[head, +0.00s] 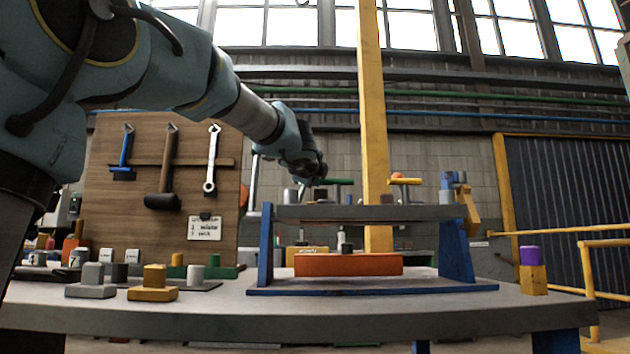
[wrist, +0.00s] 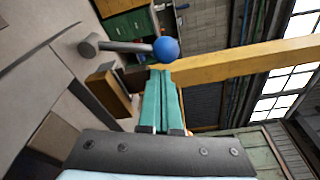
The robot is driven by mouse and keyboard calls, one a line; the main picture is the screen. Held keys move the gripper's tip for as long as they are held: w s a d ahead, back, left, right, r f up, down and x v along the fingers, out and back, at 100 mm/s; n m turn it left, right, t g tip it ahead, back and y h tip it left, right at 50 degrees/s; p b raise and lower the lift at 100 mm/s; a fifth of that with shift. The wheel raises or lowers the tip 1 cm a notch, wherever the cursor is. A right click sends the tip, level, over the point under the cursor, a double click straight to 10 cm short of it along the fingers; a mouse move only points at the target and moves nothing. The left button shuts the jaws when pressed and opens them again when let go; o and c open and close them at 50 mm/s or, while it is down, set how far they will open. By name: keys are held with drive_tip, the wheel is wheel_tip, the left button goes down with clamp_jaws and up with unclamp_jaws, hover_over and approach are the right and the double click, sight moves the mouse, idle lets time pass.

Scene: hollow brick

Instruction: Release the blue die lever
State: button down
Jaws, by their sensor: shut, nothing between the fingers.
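In the wrist view the blue die lever shows as a blue ball knob (wrist: 166,48) on a grey rod that runs left to a round grey pivot. My gripper (wrist: 160,72) has its two teal fingers together and empty. The fingertips lie just short of the blue knob in that view; I cannot tell whether they touch it. In the head view the end of my arm (head: 303,160) is above the left part of the blue-sided stand (head: 458,250). The lever's knob cannot be made out clearly there.
An orange block (head: 348,264) sits under the stand's grey top plate (head: 370,212). A yellow post (head: 373,110) rises behind it. Grey and yellow stepped blocks (head: 153,284) stand on the table at left. A purple-topped yellow block (head: 532,270) stands at right. The table front is clear.

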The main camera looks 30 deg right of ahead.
drive_tip(key=shift+w+a+r+n+b, duration=0.25)
drive_tip(key=shift+a+n+b, duration=0.2)
drive_tip(key=shift+n+b, duration=0.2)
drive_tip(key=shift+a, duration=0.1)
drive_tip(key=a+n+b, duration=0.1)
drive_tip(key=w+a+n+b, duration=0.1)
drive_tip(key=n+b, duration=0.1)
drive_tip(key=a+n+b, duration=0.1)
drive_tip(key=shift+w+r+n+t+h+b, duration=0.2)
drive_tip(key=shift+w+n+t+h+b, duration=0.1)
drive_tip(key=shift+t+b, duration=0.1)
drive_tip(key=shift+w+a+f+n+t+b, duration=0.1)
drive_tip(key=shift+w+a+n+t+b, duration=0.2)
drive_tip(key=shift+a+n+b, duration=0.65)
drive_tip(key=shift+w+a+f+n+t+b, duration=0.15)
drive_tip(key=shift+w+a+n+b, duration=0.25)
drive_tip(key=shift+n+b, duration=1.05)
drive_tip(key=shift+w+a+n+t+b, duration=0.25)
drive_tip(key=shift+a+n+b, duration=0.6)
drive_tip(key=shift+b, duration=0.6)
drive_tip(key=shift+s, duration=0.15)
